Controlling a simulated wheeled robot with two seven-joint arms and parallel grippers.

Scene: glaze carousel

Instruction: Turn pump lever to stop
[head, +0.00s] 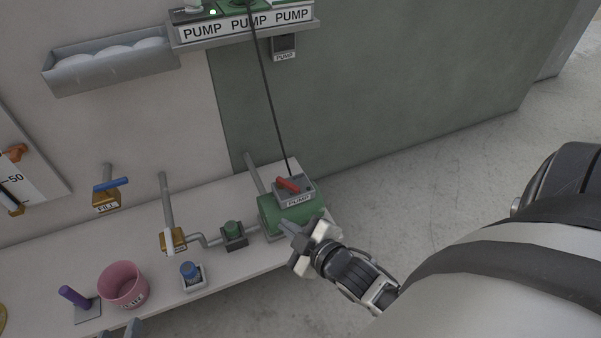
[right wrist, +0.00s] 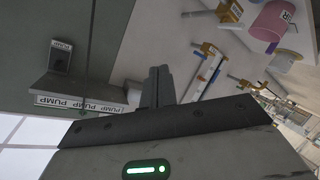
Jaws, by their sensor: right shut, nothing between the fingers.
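The pump's red lever (head: 288,184) sits on a grey switch box labelled PUMP (head: 296,198), on top of the green pump body (head: 290,213) at the right end of the bench. The lever points toward the upper left of the head view. My right gripper (head: 287,227) is in front of the green body, just below the box in the picture and apart from the lever. Its fingers (right wrist: 157,86) are shut and empty in the right wrist view, where the lever does not show. My left gripper (head: 128,328) seems to show only as a grey tip at the bottom edge.
A cable (head: 268,90) rises from the switch box to a shelf with PUMP labels (head: 248,24).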

